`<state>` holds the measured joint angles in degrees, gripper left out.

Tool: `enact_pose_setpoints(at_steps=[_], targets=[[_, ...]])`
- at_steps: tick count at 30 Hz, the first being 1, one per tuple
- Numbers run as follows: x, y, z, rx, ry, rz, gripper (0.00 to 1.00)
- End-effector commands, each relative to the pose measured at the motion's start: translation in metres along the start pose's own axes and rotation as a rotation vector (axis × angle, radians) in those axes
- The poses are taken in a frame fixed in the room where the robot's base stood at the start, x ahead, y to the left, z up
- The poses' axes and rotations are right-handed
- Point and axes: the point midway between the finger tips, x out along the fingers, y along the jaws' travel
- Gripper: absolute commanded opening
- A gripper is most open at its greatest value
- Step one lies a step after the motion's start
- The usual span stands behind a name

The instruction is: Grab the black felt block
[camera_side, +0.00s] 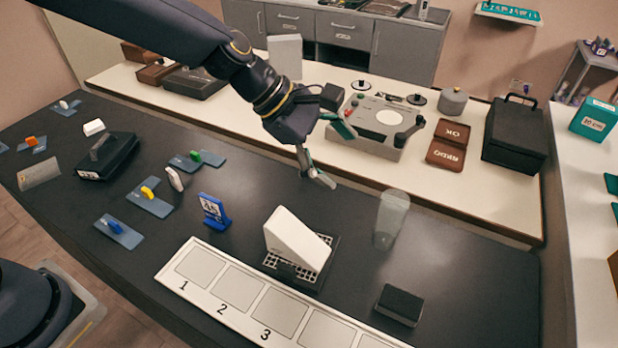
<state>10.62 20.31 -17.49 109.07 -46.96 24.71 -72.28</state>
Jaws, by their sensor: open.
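A small black block (399,305), which looks like the felt block, lies flat on the dark table at the front right. It is right of the white wedge and just behind the right part of the numbered strip. My gripper (328,158) hangs above the table near its back edge, up and to the left of the block. Its fingers are spread apart, with nothing between them. The gripper is well clear of the block and touches nothing that I can see.
A white wedge (300,238) stands on a black grid base (323,262) left of the block. A clear cup (391,218) stands behind the block. A white numbered strip (222,262) runs along the front. Blue plates with coloured pieces and a black box (108,157) fill the left.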

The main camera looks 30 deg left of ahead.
Motion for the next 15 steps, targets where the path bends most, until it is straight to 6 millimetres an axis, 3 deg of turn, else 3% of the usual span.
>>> enact_pose_setpoints(at_steps=[1,3,6,9,15], targets=[[0.034,-0.013,0.0,-0.064,-0.019,-0.059,0.87],[0.069,-0.032,0.001,-0.125,-0.038,-0.125,0.87],[0.105,-0.062,-0.002,-0.166,-0.048,-0.214,0.87],[0.125,-0.086,-0.008,-0.181,-0.042,-0.276,0.87],[0.151,-0.105,-0.008,-0.182,-0.037,-0.308,0.87]])
